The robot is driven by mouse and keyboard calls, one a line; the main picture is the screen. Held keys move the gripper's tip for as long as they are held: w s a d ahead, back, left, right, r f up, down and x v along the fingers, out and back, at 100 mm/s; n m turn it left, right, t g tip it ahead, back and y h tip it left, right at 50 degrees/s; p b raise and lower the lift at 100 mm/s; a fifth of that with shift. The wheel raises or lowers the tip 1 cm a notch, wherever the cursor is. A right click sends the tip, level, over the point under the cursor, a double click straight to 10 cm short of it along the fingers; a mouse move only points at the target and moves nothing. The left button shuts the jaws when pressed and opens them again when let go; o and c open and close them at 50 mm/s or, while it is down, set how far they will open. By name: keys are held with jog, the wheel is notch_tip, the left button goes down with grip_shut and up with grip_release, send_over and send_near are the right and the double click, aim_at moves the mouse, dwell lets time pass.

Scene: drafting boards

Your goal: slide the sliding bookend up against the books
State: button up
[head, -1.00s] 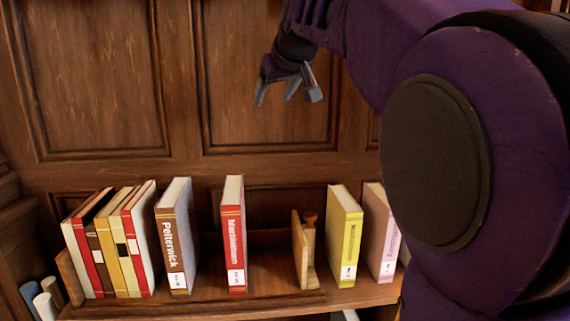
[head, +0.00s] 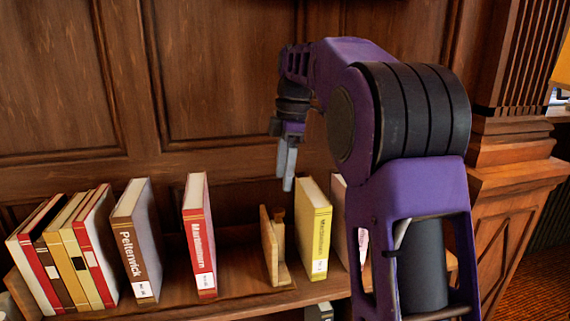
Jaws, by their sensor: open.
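The sliding bookend (head: 269,248) is a wooden upright with a small knob on its right side, standing on the shelf. To its left, across a gap, stands the red Marsminhorn-like titled book (head: 200,240). Further left are the brown Pelterwick book (head: 138,243) and a leaning row of several books (head: 73,255) at the left end. My gripper (head: 287,172) points down above the shelf, above and slightly right of the bookend, apart from it and empty. Its fingers look close together from this angle.
A yellow book (head: 314,230) stands just right of the bookend. A pink book (head: 363,240) beyond it is mostly hidden by my arm. The shelf (head: 236,274) is bare between the red book and the bookend. Panelled wood rises behind.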

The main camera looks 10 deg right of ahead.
aim_at(279, 209)
jog(key=f+b, duration=0.2)
jog(key=f, duration=0.1)
jog(key=a+f+b, duration=0.1)
jog(key=f, duration=0.3)
jog(key=f+b, duration=0.2)
jog(key=f, duration=0.1)
jog(key=shift+a+f+b, duration=0.15)
jog(key=shift+f+b, duration=0.05)
jog(key=shift+b, duration=0.15)
grip_shut()
jog(key=a+p, duration=0.1)
jog(key=a, duration=0.5)
dwell(0.7)
jog(key=shift+a+p, duration=0.1)
jog(key=shift+p, duration=0.2)
jog(key=shift+a+p, duration=0.95)
jog(key=shift+a, duration=2)
